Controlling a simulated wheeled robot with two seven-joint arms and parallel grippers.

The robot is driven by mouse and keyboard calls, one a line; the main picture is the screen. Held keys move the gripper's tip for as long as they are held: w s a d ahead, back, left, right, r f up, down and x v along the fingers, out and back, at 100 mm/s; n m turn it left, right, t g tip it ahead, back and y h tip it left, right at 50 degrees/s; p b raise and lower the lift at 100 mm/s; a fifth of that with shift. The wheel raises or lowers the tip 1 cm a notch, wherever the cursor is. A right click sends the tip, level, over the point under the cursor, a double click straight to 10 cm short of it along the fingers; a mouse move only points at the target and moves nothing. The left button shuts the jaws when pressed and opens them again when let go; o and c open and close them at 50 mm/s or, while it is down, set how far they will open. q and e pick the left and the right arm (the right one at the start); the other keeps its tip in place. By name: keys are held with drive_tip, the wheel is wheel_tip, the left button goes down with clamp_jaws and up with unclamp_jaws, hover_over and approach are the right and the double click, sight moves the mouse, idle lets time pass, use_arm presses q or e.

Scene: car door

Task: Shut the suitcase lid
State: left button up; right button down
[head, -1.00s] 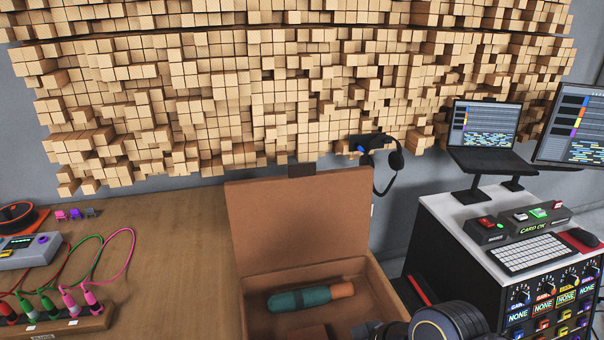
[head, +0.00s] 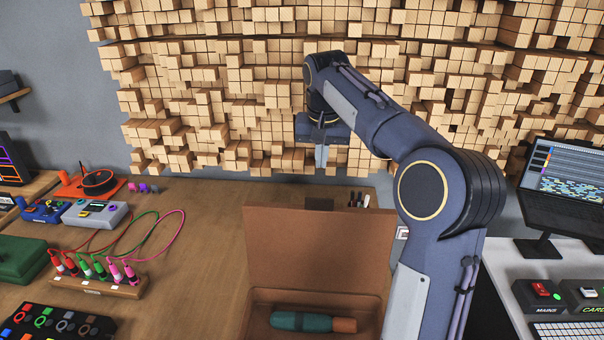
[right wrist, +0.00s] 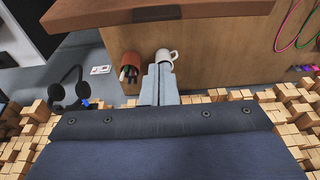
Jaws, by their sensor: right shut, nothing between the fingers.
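The brown suitcase (head: 262,301) stands on the wooden desk with its lid (head: 320,247) open and upright. A dark piece, perhaps a latch or handle, sits at the lid's top edge. My right gripper (head: 321,160) is shut and empty, pointing down above and beyond the lid's top edge, apart from it. In the right wrist view its closed fingers (right wrist: 158,88) show in front of the desk, and the lid's edge (right wrist: 95,22) crosses the top. A teal bottle with an orange end (head: 303,321) lies inside the suitcase. My left gripper is not in view.
Behind the lid stand a white mug (right wrist: 168,56) and a red-brown pen cup (right wrist: 131,64). A wall of wooden blocks (head: 220,90) rises behind the desk. Plugs and cables (head: 100,275) lie left of the suitcase. A laptop (head: 570,195) stands at right.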

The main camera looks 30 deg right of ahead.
drive_tip(key=f, duration=0.5)
drive_tip(key=a+f+p, duration=0.1)
drive_tip(key=f, duration=0.2)
drive_tip(key=shift+f, duration=0.3)
drive_tip(key=shift+a+f, duration=0.1)
